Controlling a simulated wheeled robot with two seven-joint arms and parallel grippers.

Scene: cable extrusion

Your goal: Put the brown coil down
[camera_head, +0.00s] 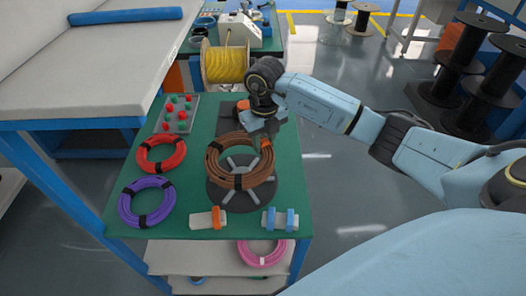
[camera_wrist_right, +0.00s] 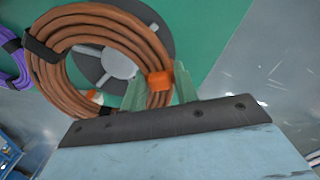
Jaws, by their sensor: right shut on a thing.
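The brown coil (camera_head: 214,165) is at the dark round spoked plate (camera_head: 213,196) on the green table, tied with black bands. My right gripper (camera_head: 263,142) is at the coil's upper right edge in the head view, shut on it. In the right wrist view the brown coil (camera_wrist_right: 60,60) fills the upper left, with the green fingers (camera_wrist_right: 160,88) at its near side and an orange piece between them. The coil looks over or on the plate; I cannot tell whether it touches. My left gripper is not in view.
A red coil (camera_head: 161,154) and a purple coil (camera_head: 146,202) lie left of the plate. A tray of red and green buttons (camera_head: 177,113) stands behind them. Small clamp-like pieces (camera_head: 208,219) (camera_head: 280,220) are in front. A yellow spool (camera_head: 225,66) stands at the back.

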